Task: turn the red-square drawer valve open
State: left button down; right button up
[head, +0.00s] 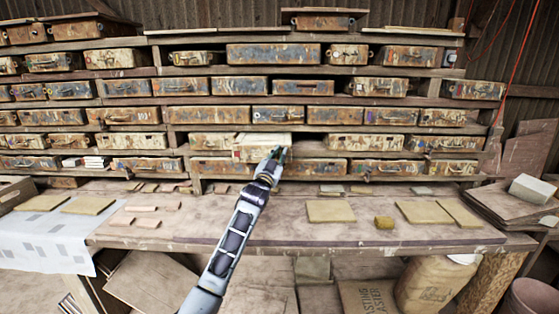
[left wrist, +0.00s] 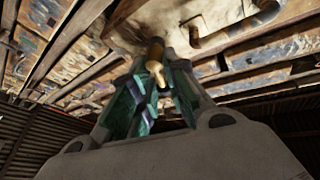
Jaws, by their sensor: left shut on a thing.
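My left gripper (head: 278,153) reaches up to the drawer rack in the head view, at a pale, worn drawer (head: 262,142) in the fourth row down that stands out from its neighbours. In the left wrist view, the teal fingers of my left gripper (left wrist: 157,72) are shut around a small brass valve piece (left wrist: 156,68) on the front of the pale drawer (left wrist: 195,18). The fingers hide part of the valve, and I cannot tell its turn angle. My right gripper is not in view.
A wooden rack (head: 160,87) of rusty drawers surrounds the gripper closely. Below it, a workbench (head: 270,226) holds flat tan tiles (head: 330,211), a yellow sponge-like block (head: 384,222) and small pinkish pieces. The bench's middle is partly clear.

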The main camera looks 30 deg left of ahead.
pick_arm(q)
jog(key=shift+f+n+y+b, duration=0.1)
jog(key=shift+n+y+b, duration=0.3)
jog(key=shift+n, duration=0.4)
jog(key=n, duration=0.1)
jog(key=n+y, duration=0.1)
jog(key=n+y+b, duration=0.1)
jog(key=n, duration=0.1)
jog(key=shift+s+a, duration=0.15)
jog(key=shift+a, duration=0.1)
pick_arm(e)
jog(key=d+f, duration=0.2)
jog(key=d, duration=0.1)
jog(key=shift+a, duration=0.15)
pick_arm(q)
jog(key=c, duration=1.6)
grip_release()
jog(key=shift+o, duration=0.2)
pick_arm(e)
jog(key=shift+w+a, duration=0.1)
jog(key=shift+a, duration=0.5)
